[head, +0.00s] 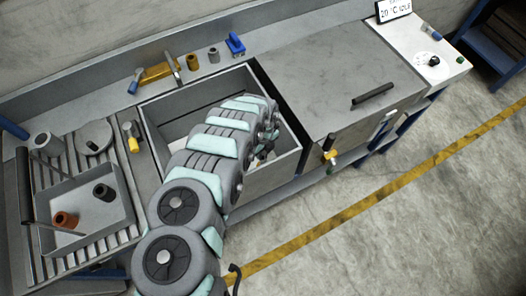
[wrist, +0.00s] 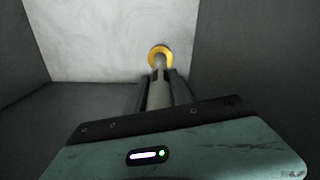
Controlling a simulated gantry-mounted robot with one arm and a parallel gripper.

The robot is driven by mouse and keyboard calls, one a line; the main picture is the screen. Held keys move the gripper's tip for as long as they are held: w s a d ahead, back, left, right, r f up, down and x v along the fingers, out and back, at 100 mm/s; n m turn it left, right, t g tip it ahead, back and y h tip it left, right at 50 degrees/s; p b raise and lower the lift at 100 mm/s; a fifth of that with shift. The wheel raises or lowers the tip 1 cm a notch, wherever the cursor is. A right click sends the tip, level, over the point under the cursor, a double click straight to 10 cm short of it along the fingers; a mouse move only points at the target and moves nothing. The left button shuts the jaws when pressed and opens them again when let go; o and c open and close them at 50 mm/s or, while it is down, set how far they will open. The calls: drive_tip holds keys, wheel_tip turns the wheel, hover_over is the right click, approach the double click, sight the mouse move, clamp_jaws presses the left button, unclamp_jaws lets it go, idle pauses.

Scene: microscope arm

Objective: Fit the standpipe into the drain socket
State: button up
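In the wrist view my gripper (wrist: 160,92) has its two dark fingers on either side of a grey pipe, the standpipe (wrist: 159,96), and appears shut on it. The pipe points away from the gripper. Its far end overlaps a yellow ring (wrist: 152,53), which looks like the drain socket, at the edge of a pale surface. I cannot tell whether the pipe's end is inside the ring or just in front of it. In the head view my arm reaches down into the grey sink basin (head: 291,164); the gripper, pipe and ring are mostly hidden there.
Basin walls stand close on both sides of the gripper. A lid-like worktop (head: 335,75) with a dark handle (head: 373,94) lies right of the basin. A tray (head: 88,240) with two cylinders is at left.

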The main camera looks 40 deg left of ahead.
drive_tip(key=o, duration=0.5)
drive_tip(key=shift+c, duration=0.2)
wheel_tip(320, 180, up, 12)
drive_tip(key=shift+r+p, duration=0.15)
drive_tip(key=shift+p, duration=0.75)
